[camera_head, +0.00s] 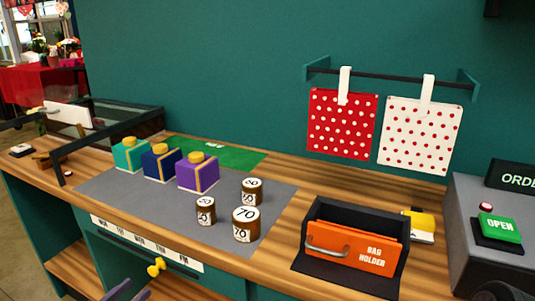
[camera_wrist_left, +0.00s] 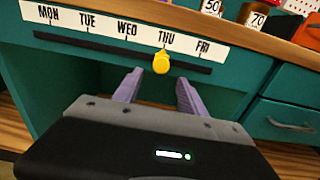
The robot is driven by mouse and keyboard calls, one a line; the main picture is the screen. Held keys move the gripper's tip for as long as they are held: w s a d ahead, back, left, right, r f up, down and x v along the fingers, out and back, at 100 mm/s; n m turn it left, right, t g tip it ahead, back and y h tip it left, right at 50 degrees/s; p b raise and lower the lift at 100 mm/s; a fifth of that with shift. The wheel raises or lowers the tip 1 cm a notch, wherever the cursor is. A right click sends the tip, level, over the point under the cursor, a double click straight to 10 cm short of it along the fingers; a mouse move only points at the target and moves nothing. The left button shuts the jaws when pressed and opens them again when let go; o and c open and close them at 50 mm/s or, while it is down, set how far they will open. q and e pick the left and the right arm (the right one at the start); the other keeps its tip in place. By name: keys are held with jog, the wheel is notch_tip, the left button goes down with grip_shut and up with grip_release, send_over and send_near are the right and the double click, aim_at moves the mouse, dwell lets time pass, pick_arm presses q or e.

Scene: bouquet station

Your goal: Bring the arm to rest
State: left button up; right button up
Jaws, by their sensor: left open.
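My left gripper (camera_head: 128,291) shows at the bottom edge of the head view, with only its purple fingertips in the picture. In the left wrist view its two fingers (camera_wrist_left: 157,90) are spread apart with nothing between them. A yellow knob (camera_head: 156,267) sits on a dark slot below a white weekday strip (camera_head: 145,243) on the counter front. In the left wrist view the knob (camera_wrist_left: 161,62) is under THU, beyond the fingertips and apart from them. My right gripper cannot be made out.
The wooden counter holds a grey mat (camera_head: 120,196) with teal, navy and purple boxes and brown weights. An orange bag holder (camera_head: 352,250) and an OPEN button (camera_head: 499,228) stand right. Two dotted bags hang from a rail (camera_head: 390,78). A glass-sided frame is at left.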

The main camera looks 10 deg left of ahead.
pick_arm(q)
jog(key=s+d+f+m+g+p, duration=0.1)
jog(key=s+d+f+m+g, duration=0.75)
jog(key=f, duration=0.35)
jog(key=s+d+f+m+g+p, duration=0.1)
jog(key=s+d+f+m+g, duration=0.7)
jog(key=f, duration=0.5)
jog(key=s+d+r+m+y+p, duration=0.1)
jog(key=s+d+m+p, duration=0.1)
jog(key=d+m, duration=1.2)
jog(key=s+d, duration=0.1)
jog(key=d, duration=0.2)
jog(key=shift+s+d+p, duration=0.4)
jog(key=shift+r, duration=0.1)
